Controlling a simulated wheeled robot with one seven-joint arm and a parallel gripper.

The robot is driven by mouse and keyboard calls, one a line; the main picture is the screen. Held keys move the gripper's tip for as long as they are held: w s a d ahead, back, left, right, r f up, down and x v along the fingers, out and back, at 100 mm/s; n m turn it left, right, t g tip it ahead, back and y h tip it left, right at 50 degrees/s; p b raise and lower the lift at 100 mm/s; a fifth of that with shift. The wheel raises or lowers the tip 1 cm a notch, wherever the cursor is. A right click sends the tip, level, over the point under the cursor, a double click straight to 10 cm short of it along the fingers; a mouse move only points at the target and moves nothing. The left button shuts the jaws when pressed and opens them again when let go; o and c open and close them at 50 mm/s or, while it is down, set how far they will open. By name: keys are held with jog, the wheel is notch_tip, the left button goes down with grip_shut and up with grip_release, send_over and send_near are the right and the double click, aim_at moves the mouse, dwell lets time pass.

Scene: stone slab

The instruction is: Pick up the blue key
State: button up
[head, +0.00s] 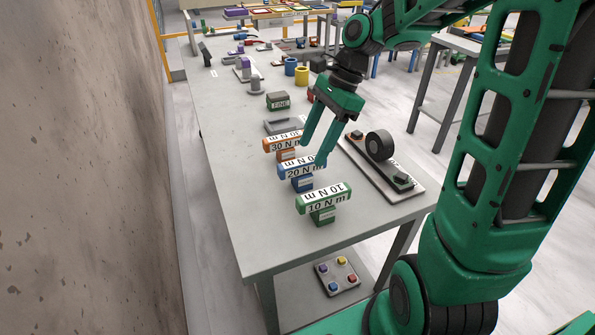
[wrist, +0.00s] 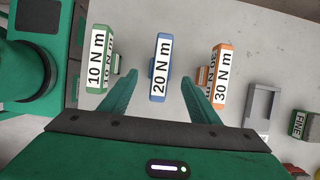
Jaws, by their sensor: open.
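The blue key (head: 300,174) is a T-shaped block labelled 20 N m, standing upright on the grey table. It stands between the orange 30 N m key (head: 284,145) and the green 10 N m key (head: 323,203). My gripper (head: 311,154) is open and empty, with its fingers close to the blue key in the head view. In the wrist view the blue key (wrist: 159,68) lies ahead and centred between the two green fingers (wrist: 160,85). The orange key (wrist: 221,75) is just beyond the right finger and the green key (wrist: 101,58) beyond the left. Contact with the blue key cannot be told.
A grey tray (head: 283,126) and a block marked FINE (head: 278,101) stand behind the keys. A plate fixture with a black roller (head: 380,146) lies to the right. Yellow and blue cylinders stand farther back. The table's (head: 240,215) left side is clear.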

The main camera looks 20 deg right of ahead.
aim_at(305, 159)
jog(key=shift+x, duration=3.65)
jog(key=shift+w+a, duration=0.1)
jog(key=shift+a, duration=0.05)
grip_shut()
jog(key=shift+r, duration=0.1)
